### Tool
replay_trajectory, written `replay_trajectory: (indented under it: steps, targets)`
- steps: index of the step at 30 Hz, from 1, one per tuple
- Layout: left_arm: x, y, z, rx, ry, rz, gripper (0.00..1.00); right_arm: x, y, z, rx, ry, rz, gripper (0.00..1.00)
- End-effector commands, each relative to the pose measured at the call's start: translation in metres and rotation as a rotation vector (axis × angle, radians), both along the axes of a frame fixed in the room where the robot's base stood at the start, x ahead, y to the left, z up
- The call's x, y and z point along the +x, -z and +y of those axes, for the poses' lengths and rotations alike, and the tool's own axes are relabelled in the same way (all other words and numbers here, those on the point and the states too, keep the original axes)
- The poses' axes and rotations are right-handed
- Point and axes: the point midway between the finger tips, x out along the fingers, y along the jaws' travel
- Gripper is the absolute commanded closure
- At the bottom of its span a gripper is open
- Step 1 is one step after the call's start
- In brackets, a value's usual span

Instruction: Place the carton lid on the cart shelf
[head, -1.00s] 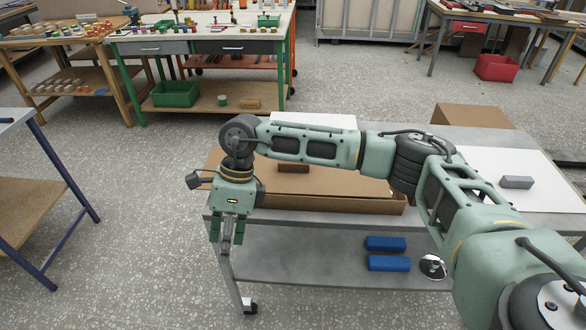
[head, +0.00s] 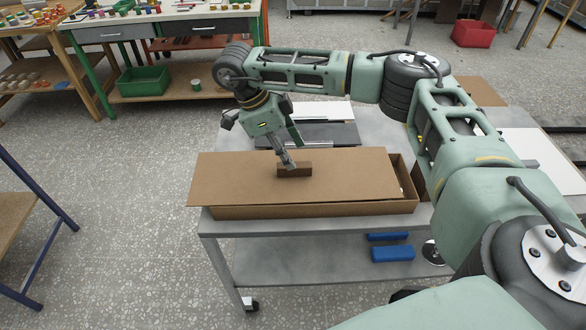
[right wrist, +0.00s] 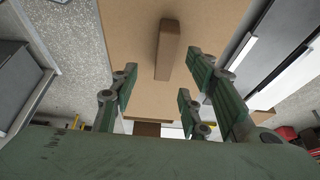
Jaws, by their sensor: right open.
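The carton lid (head: 235,180) is a flat brown board with a brown block handle (head: 295,170) on top. It lies over the open carton (head: 330,209) on the cart's top, shifted left so that a strip of the carton's inside shows at the right. My right gripper (head: 292,154) is open and empty, pointing down at the handle. In the right wrist view the handle (right wrist: 167,48) lies ahead of the spread fingers; I cannot tell whether they touch it. The lower cart shelf (head: 300,262) is grey, its left and middle visibly clear. My left gripper is not in view.
Blue blocks (head: 392,253) lie on the shelf's right part, beside a round metal piece (head: 432,252). A dark flat item (head: 330,133) and a white sheet (head: 318,110) lie behind the carton. Open floor (head: 130,240) is at the left.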

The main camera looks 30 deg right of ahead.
Motion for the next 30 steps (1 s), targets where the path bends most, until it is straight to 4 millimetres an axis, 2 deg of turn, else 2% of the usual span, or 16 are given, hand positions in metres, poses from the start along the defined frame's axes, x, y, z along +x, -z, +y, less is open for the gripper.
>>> replay_trajectory:
  steps: [1, 3, 6, 11, 15, 17, 30]
  targets:
    - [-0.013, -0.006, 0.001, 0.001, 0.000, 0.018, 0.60, -0.001, 0.004, -0.002, 0.000, 0.001, 0.003, 0.58]
    - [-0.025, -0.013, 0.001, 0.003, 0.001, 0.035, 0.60, -0.001, 0.013, -0.006, 0.001, 0.002, 0.005, 0.58]
    - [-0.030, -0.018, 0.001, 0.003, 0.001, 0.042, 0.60, -0.002, 0.029, -0.011, 0.000, 0.002, 0.004, 0.58]
    - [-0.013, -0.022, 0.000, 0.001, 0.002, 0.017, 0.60, -0.004, 0.044, -0.015, 0.002, 0.002, 0.001, 0.58]
    - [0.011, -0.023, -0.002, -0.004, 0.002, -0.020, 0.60, -0.004, 0.046, -0.015, 0.001, 0.001, 0.000, 0.58]
    - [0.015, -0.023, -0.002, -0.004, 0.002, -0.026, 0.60, -0.004, 0.046, -0.015, 0.001, 0.001, 0.000, 0.58]
    - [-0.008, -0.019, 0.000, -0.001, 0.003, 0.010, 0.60, -0.004, 0.049, -0.015, 0.002, 0.000, 0.000, 0.59]
